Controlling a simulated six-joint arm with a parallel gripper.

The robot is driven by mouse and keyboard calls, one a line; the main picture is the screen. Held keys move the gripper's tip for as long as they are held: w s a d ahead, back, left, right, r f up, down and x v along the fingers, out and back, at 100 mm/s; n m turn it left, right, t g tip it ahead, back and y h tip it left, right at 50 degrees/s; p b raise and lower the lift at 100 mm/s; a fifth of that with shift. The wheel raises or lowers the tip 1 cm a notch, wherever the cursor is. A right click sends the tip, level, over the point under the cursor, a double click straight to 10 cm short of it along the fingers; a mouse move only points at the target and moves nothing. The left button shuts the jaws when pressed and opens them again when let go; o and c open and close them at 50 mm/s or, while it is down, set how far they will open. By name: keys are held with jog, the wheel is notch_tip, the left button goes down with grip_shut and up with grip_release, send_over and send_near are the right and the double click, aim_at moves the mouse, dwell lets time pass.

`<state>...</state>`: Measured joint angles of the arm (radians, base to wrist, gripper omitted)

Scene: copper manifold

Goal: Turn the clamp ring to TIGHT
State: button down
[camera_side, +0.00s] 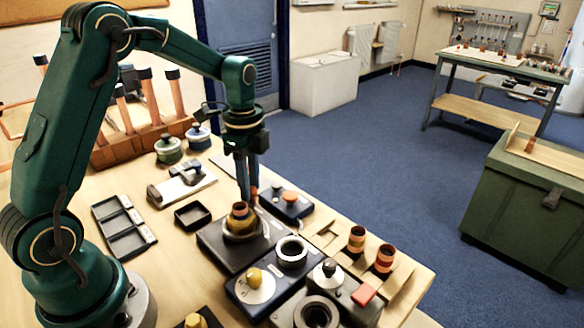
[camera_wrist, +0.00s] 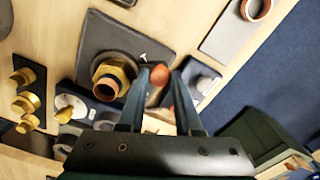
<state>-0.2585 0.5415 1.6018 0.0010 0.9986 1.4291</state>
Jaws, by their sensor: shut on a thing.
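The clamp ring (camera_side: 243,230) sits around the base of a brass and copper fitting (camera_side: 240,212) on a dark square plate (camera_side: 216,246). In the wrist view the fitting (camera_wrist: 108,84) stands left of my fingers, on the grey plate (camera_wrist: 118,38). My gripper (camera_side: 248,196) points down at the far right side of the fitting. Its fingers are shut on an orange knob (camera_wrist: 158,76), which shows between the fingertips in the wrist view. A pale curved mark (camera_side: 265,222) lies on the plate beside the ring. I cannot read any TIGHT label, and the knob's link to the ring is mostly hidden.
A dark box with buttons (camera_side: 287,204) stands close right of my gripper. Dark fixtures with a ring (camera_side: 291,251) and a yellow knob (camera_side: 255,276) stand in front. A small open tray (camera_side: 193,215) lies left. Banded copper pieces (camera_side: 356,240) stand in a wooden rack to the right.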

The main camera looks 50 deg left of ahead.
jog(key=shift+w+d+r+m, duration=0.1)
jog(key=shift+w+d+m, duration=0.15)
jog(key=shift+d+m, duration=0.4)
jog(key=shift+w+d+f+m, duration=0.1)
jog(key=shift+w+d+m, duration=0.15)
jog(key=shift+m, duration=0.7)
jog(key=shift+w+d+r+m, duration=0.1)
jog(key=shift+w+d+m, duration=0.1)
jog(key=shift+d+m, duration=1.05)
jog(key=shift+m, duration=0.7)
jog(key=shift+d+m, duration=0.55)
jog(key=shift+m, duration=0.7)
jog(key=shift+s+d+m, duration=0.2)
jog(key=shift+d+m, duration=0.45)
jog(key=shift+m, duration=0.55)
jog(key=shift+s+d+m, duration=0.25)
jog(key=shift+d+m, duration=0.15)
jog(key=shift+m, duration=0.45)
jog(key=shift+s+d+m, duration=0.25)
jog(key=shift+d+m, duration=0.15)
jog(key=shift+m, duration=0.45)
jog(key=shift+s+d+m, duration=0.4)
jog(key=shift+s+m, duration=0.05)
jog(key=shift+m, duration=0.55)
jog(key=shift+s+d+m, duration=0.35)
jog(key=shift+s+m, duration=0.05)
jog(key=shift+m, duration=0.6)
jog(key=shift+s, duration=0.15)
jog(key=c, duration=0.6)
grip_release()
